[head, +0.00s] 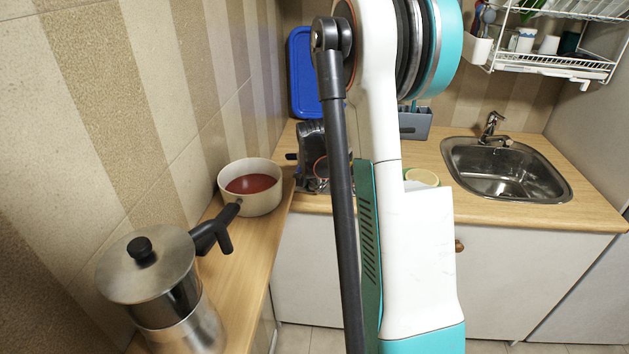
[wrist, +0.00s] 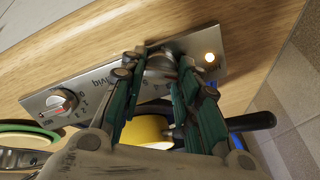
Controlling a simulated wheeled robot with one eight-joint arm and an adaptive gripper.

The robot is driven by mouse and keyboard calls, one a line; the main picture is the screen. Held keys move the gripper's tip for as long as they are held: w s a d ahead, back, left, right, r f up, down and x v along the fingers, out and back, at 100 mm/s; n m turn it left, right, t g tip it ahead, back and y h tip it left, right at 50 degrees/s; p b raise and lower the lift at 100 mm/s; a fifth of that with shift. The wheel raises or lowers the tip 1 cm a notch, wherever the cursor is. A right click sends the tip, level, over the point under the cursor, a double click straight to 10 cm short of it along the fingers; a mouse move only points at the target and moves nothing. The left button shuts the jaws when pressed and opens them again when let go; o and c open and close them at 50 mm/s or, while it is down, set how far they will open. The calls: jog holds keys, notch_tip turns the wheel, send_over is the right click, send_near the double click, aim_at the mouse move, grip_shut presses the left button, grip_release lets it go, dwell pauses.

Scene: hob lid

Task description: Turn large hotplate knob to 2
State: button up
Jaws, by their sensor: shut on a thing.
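In the wrist view the hob's metal front panel (wrist: 110,80) runs diagonally across the picture. One knob (wrist: 61,101), with a red mark and printed numbers around it, is at its left end, clear of my gripper. A second knob (wrist: 160,64) is near the right end. My gripper (wrist: 158,66) is shut on this second knob, with its green-sided fingers on either side. The fingers cover much of its dial, so its setting cannot be read. In the head view my arm hides most of the hob (head: 312,185) and my gripper.
A lit indicator lamp (wrist: 210,57) is on the panel. Behind my fingers is a yellow item (wrist: 147,130). In the head view, a pot with red contents (head: 250,188) and a steel coffee maker (head: 150,270) stand on the left counter. The sink (head: 505,168) is at right.

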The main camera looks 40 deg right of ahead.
jog(key=shift+s+m, duration=0.1)
jog(key=shift+m, duration=2.4)
jog(key=o, duration=1.1)
jog(key=shift+c, duration=0.2)
jog(key=v, duration=1.2)
jog(key=shift+s+f, duration=0.2)
jog(key=shift+s, duration=0.05)
